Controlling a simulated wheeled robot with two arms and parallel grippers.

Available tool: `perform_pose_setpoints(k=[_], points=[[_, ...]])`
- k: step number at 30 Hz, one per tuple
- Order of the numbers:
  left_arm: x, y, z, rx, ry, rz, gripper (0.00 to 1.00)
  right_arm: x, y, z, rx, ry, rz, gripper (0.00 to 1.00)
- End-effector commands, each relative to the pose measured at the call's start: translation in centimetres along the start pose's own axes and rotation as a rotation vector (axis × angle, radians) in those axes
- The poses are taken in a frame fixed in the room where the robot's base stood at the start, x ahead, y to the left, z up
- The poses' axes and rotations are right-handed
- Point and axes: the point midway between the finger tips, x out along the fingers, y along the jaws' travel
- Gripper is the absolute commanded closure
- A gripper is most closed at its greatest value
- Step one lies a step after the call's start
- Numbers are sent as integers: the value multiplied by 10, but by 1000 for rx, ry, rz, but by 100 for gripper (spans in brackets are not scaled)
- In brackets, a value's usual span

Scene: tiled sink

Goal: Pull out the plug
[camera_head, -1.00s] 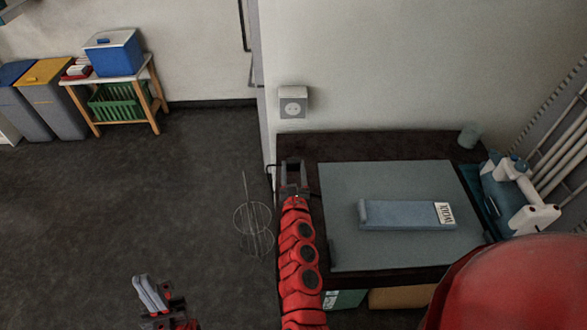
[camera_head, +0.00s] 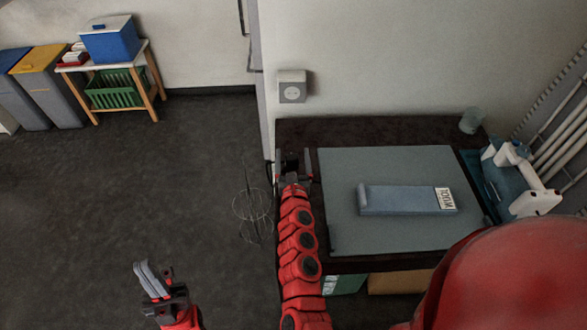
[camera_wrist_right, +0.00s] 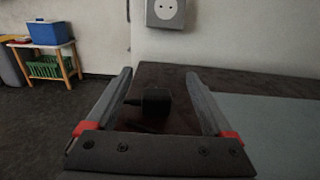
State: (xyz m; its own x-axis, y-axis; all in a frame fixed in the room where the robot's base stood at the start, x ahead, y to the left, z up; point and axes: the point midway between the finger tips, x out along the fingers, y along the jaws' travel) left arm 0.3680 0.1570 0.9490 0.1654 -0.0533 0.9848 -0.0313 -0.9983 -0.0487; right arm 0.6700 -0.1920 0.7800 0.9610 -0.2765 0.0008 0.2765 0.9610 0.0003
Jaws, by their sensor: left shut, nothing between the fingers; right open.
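A light grey wall socket (camera_head: 292,86) is on the wall above the dark counter. Its face with two holes also shows in the right wrist view (camera_wrist_right: 165,12), and nothing is plugged into it. A small black block with a thin stub on its left, which looks like the plug (camera_wrist_right: 156,99), is over the dark counter top. My right gripper (camera_head: 293,158) is open at the counter's left end, below the socket. In the right wrist view the black block appears between its spread fingers, not gripped. My left gripper (camera_head: 148,279) is shut and empty, over the floor at lower left.
The dark counter (camera_head: 380,128) carries a grey mat (camera_head: 345,170) with a blue block on it, a glass (camera_head: 471,120) and a white-and-blue item (camera_head: 520,170) at right. A wire stand (camera_head: 251,205) is left of my right arm.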

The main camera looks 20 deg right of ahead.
Motion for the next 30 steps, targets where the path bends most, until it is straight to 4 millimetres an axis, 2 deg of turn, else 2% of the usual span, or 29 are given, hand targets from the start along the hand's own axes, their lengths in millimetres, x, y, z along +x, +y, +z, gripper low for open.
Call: perform_pose_setpoints(k=[5,10,18,30], points=[[2,0,0,0,0,0,100,-22,-1,-1,0,3,-3,14],[-1,0,0,0,0,0,100,-60,-2,-2,1,4,-3,14],[-25,1,4,0,0,0,100,-119,-1,-6,0,1,1,14],[-57,3,10,0,0,0,100,-154,1,-3,-10,-5,3,14]])
